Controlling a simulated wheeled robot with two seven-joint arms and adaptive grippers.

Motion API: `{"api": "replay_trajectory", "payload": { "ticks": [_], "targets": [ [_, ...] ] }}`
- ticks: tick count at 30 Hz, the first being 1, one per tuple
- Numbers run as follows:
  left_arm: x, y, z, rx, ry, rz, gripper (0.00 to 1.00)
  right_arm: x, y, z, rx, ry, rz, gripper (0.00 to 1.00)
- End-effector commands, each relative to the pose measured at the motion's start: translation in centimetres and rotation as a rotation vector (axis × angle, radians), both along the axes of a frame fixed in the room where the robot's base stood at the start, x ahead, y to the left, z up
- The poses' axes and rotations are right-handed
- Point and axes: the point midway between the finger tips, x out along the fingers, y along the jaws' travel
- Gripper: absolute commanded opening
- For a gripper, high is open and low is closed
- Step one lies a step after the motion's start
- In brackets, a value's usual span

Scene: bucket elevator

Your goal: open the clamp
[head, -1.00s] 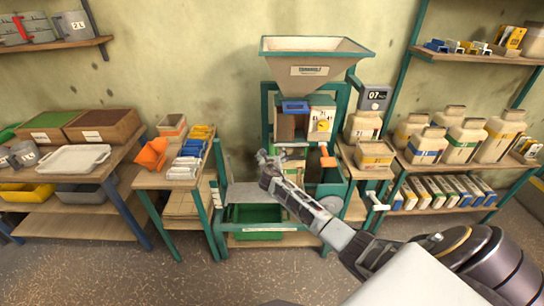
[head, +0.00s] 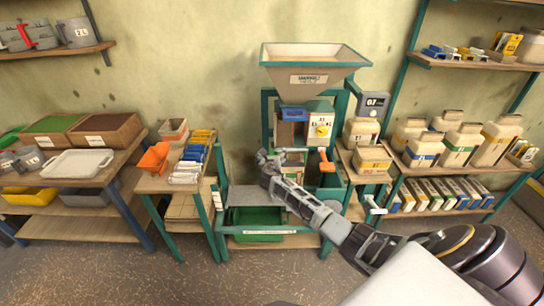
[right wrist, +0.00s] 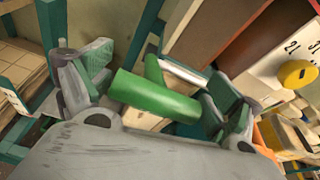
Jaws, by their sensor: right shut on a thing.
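My right gripper (head: 268,158) reaches in front of the hopper machine (head: 315,58), below its hopper. In the right wrist view its fingers (right wrist: 160,95) are on either side of a green cylindrical handle (right wrist: 152,94), shut on it. A pale metal bar (right wrist: 183,72) runs behind the handle. I take the handle to be part of the clamp; the rest of the clamp is hidden or too small to tell. My left gripper is not in view.
An orange part (head: 326,162) sits just right of my gripper on the machine. A box with a yellow knob (head: 320,129) is above. A green bin (head: 258,224) is below. Side tables with a grey tray (head: 77,163) and jars (head: 460,145) flank the machine.

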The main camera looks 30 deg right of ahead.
Motion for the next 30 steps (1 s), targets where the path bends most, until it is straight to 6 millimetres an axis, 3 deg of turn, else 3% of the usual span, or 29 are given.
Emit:
{"api": "replay_trajectory", "payload": {
  "ticks": [13, 14, 15, 30],
  "targets": [
    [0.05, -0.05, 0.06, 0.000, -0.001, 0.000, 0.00, 0.17, 0.13, 0.21, 0.005, -0.006, 0.003, 0.48],
    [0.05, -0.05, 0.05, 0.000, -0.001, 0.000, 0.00, 0.17, 0.13, 0.19, 0.005, -0.006, 0.003, 0.95],
    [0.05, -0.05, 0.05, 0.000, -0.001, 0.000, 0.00, 0.15, 0.14, 0.18, 0.005, -0.005, 0.003, 1.00],
    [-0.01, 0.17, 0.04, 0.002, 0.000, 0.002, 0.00, -0.08, 0.10, 0.01, 0.002, 0.000, 0.000, 1.00]
  ]
}}
